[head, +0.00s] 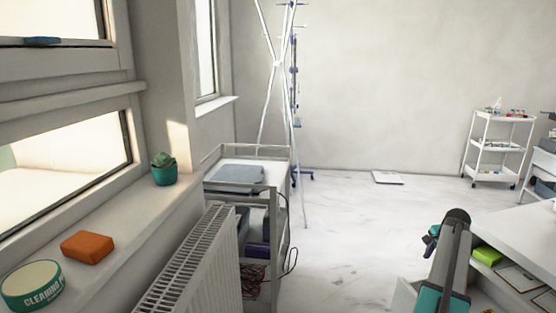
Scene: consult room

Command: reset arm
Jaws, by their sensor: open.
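My arm rises at the lower right of the head view, a grey and teal link with a dark rounded joint at its top. My gripper (431,240) shows as a small dark and teal shape just left of that joint, partly hidden behind the arm. It is open, and I see nothing held in it. It is to the left of the white desk or counter (510,232).
An orange sponge (88,247), a cleaning tin (32,286) and a potted plant (164,170) stand on the left sill above a radiator (190,270). A metal cart (278,170) stands beyond. A white trolley (493,150) is at the back right. The middle floor is clear.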

